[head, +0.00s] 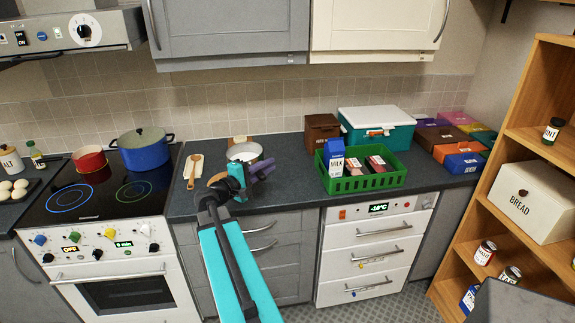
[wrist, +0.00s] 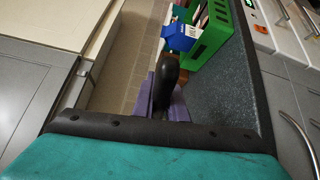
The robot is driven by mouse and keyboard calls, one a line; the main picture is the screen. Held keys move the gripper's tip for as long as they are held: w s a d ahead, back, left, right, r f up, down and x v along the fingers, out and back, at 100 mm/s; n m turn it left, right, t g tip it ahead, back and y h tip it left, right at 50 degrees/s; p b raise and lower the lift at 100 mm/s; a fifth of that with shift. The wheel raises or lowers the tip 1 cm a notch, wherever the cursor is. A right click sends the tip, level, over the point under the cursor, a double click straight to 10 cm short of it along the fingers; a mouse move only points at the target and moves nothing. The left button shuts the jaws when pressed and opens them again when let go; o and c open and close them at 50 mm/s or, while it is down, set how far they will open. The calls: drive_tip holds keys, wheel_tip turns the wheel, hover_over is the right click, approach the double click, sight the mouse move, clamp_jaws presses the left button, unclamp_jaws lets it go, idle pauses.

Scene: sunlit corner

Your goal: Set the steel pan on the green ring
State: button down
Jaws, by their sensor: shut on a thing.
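The steel pan (head: 244,152) is on or just above the dark counter, right of the stove; I cannot tell whether it touches. My gripper (head: 262,170), with purple fingers, is beside the pan on its near right side. In the wrist view my gripper (wrist: 166,105) is shut on a dark handle (wrist: 169,72), which I take to be the pan's; the pan's body is not seen there. The green ring (head: 134,190) is bare on the right front of the black cooktop. A blue ring (head: 70,198) lies to its left, also bare.
A blue pot (head: 145,156) and a red pot (head: 90,160) stand behind the rings. A green crate (head: 362,183) with a milk carton (head: 334,158) stands right of my gripper. Cupboards (head: 232,30) hang above.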

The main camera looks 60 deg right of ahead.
drive_tip(key=w+a+f+n+t+b, duration=0.2)
drive_tip(key=w+a+f+n+t, duration=0.15)
drive_tip(key=w+a, duration=0.9)
drive_tip(key=w+a+f+n+t+b, duration=0.2)
drive_tip(key=w+a+f+t, duration=0.3)
drive_tip(key=w+a, duration=0.75)
drive_tip(key=s+a+f+n+t+y+b, duration=0.1)
drive_tip(key=a+f+n+t+b, duration=0.1)
drive_tip(key=a, duration=1.4)
drive_tip(key=s+a+f+n+t+y+b, duration=0.2)
drive_tip(key=a+f+t, duration=0.2)
drive_tip(key=a, duration=1.3)
drive_tip(key=shift+a+f+y, duration=0.2)
drive_tip(key=shift+f+y, duration=0.1)
drive_tip(key=shift+f, duration=0.25)
drive_tip(key=shift+s+n, duration=0.15)
drive_tip(key=shift+n, duration=0.1)
